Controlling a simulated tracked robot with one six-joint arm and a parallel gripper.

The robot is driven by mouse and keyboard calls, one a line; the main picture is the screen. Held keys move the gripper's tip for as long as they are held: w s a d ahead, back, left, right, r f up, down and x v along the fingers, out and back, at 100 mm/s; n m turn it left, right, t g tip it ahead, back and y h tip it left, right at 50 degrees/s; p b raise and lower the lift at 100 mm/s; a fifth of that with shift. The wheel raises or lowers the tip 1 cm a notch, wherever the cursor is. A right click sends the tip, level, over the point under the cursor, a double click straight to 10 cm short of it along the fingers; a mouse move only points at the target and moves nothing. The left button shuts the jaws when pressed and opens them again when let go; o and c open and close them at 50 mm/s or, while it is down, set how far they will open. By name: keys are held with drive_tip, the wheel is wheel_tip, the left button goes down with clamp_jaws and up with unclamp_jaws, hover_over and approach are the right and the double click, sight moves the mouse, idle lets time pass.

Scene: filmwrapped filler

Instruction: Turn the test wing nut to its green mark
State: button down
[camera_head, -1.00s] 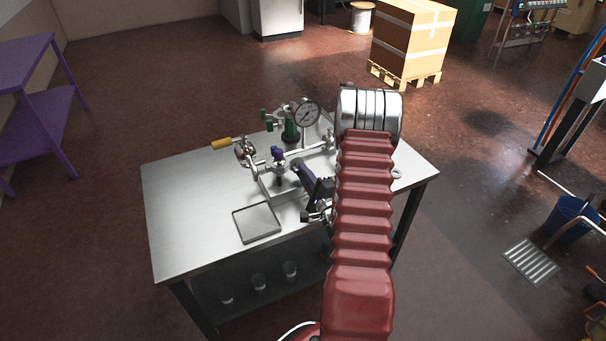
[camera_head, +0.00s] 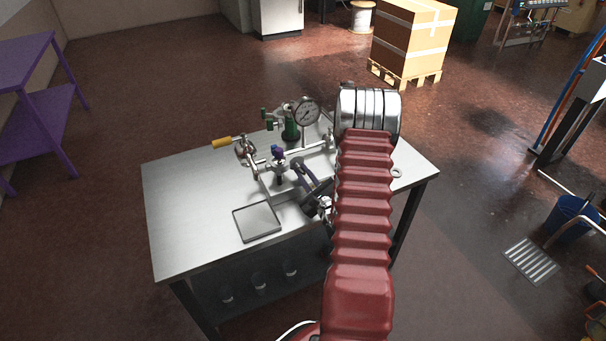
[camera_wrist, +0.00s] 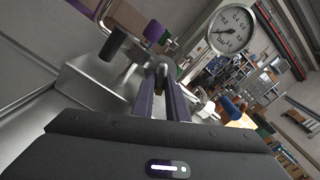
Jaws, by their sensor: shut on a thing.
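My gripper (camera_head: 301,168) reaches in over the metal fixture on the bench, its two purple fingers showing past the red arm in the head view. In the wrist view, the fingers (camera_wrist: 163,85) point away from me and are shut on a small grey metal piece (camera_wrist: 160,69) at their tips, which looks like the test wing nut. The fingers hide most of it, and its green mark cannot be made out. In the head view I cannot pick the nut out from the fixture.
A pressure gauge (camera_head: 307,113) stands behind the fixture, beside green fittings (camera_head: 290,131). A purple knob (camera_head: 278,152) and a yellow-handled valve (camera_head: 222,143) stand to the left. A shallow tray (camera_head: 257,222) lies in front; the bench's left side is bare.

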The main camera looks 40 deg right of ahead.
drive_tip(key=shift+s+f, duration=0.1)
drive_tip(key=shift+f, duration=0.15)
drive_tip(key=c, duration=2.1)
unclamp_jaws()
drive_tip(key=o, duration=0.4)
drive_tip(key=shift+r, duration=0.15)
drive_tip(key=shift+c, duration=0.2)
drive_tip(key=v, duration=1.3)
drive_tip(key=shift+s+a, duration=0.2)
drive_tip(key=shift+s, duration=0.1)
